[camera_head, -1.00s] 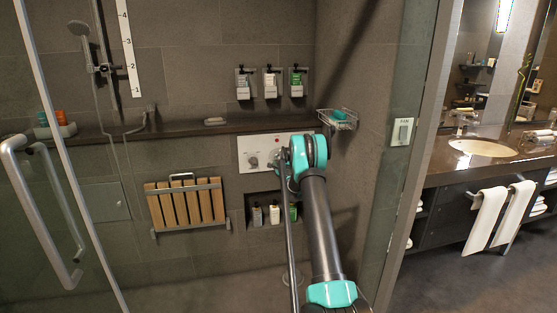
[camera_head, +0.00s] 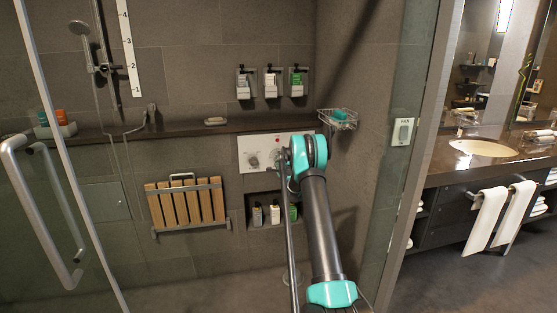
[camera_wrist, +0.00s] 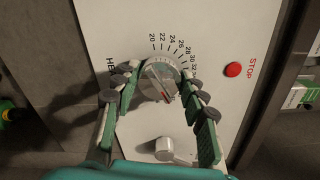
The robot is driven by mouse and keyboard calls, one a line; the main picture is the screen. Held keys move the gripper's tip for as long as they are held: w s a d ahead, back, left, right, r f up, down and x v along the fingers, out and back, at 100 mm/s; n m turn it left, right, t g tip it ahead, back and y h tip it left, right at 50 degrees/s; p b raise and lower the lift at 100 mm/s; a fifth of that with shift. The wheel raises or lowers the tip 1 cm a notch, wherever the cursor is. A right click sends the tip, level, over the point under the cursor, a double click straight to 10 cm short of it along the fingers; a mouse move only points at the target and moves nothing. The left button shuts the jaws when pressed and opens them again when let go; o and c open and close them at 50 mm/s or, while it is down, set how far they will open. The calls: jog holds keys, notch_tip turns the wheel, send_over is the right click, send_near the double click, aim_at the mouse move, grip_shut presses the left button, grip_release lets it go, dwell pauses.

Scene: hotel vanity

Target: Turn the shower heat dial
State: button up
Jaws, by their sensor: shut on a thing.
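The shower heat dial (camera_wrist: 159,79) is a round metal knob with a red mark, on a white control panel (camera_wrist: 213,22) in the wrist view. A printed scale of numbers from 20 upward curves above it. My gripper (camera_wrist: 160,82) has its two green and grey fingers on either side of the dial and is shut on it. In the head view the white panel (camera_head: 245,143) is on the shower wall, and my arm hides its right part, with the dial and the gripper tips.
A red STOP button (camera_wrist: 233,69) sits right of the dial, and a second knob (camera_wrist: 165,149) is below it. A stone ledge (camera_head: 185,127) runs just above the panel. Bottles (camera_head: 275,213) stand in a niche below. A glass door (camera_head: 60,190) with a handle is at left.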

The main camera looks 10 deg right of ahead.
jog(key=n, duration=0.5)
jog(key=shift+d+r, duration=0.1)
jog(key=shift+d, duration=0.15)
jog(key=shift+a, duration=0.1)
dwell(0.4)
jog(key=o, duration=1.2)
jog(key=shift+c, duration=0.2)
jog(key=shift+s, duration=0.1)
jog(key=s, duration=1.2)
jog(key=shift+r, duration=0.1)
